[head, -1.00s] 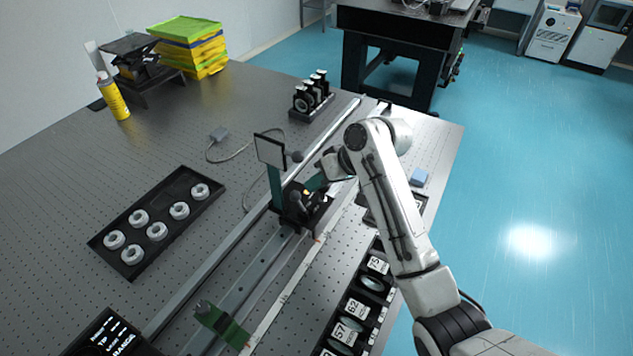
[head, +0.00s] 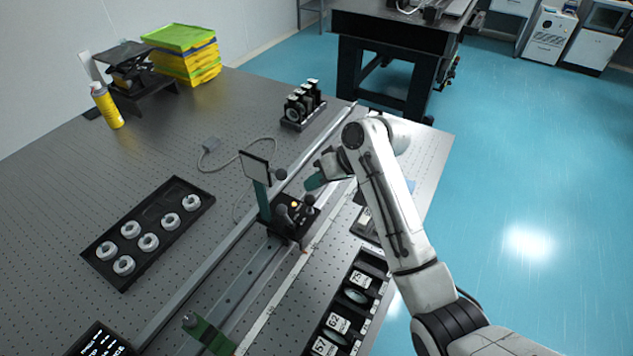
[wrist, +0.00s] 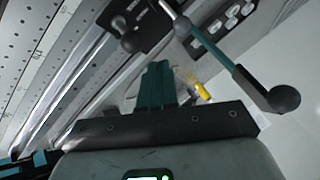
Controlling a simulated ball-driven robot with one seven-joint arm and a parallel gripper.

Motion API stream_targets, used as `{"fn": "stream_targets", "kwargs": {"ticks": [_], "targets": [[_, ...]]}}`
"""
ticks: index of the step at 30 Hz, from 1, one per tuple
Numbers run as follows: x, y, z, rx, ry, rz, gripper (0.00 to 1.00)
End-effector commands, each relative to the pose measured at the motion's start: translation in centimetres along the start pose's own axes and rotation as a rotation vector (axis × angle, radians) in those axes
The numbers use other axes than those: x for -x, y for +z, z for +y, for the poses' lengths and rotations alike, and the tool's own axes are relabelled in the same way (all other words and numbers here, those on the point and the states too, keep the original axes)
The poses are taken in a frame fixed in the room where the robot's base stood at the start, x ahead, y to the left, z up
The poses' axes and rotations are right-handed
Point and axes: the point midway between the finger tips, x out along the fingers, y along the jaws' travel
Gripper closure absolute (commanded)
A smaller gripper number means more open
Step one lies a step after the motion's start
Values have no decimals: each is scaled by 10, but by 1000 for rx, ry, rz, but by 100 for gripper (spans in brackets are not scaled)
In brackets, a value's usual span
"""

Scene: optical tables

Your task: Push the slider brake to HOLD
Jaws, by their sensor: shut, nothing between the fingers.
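The slider (head: 288,222) is a black block on the long rail, carrying a white card (head: 257,167) on a teal post and an amber light. Dark ball knobs stand on it, one at its right (head: 309,200) and one at its left (head: 281,212). In the wrist view a teal rod with a black ball (wrist: 283,98) slants at the right, and another black ball (wrist: 132,42) shows above the fingers. My gripper (head: 313,184) is shut and empty, just beyond the right knob and apart from it. Its teal fingers (wrist: 157,85) show together. I cannot read a HOLD mark.
A black tray of white rings (head: 125,280) lies left of the rail. A rack of numbered slots (head: 325,347) runs along the right table edge. Black-mounted optics (head: 303,105) stand behind. A teal-green mount (head: 208,335) sits on the near rail.

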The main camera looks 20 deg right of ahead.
Motion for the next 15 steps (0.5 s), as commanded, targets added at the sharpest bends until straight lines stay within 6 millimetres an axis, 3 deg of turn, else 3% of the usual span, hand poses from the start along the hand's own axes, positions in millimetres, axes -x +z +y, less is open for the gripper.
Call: {"fn": "stream_targets", "kwargs": {"ticks": [15], "targets": [[44,-67,-32,5,0,2,100]]}}
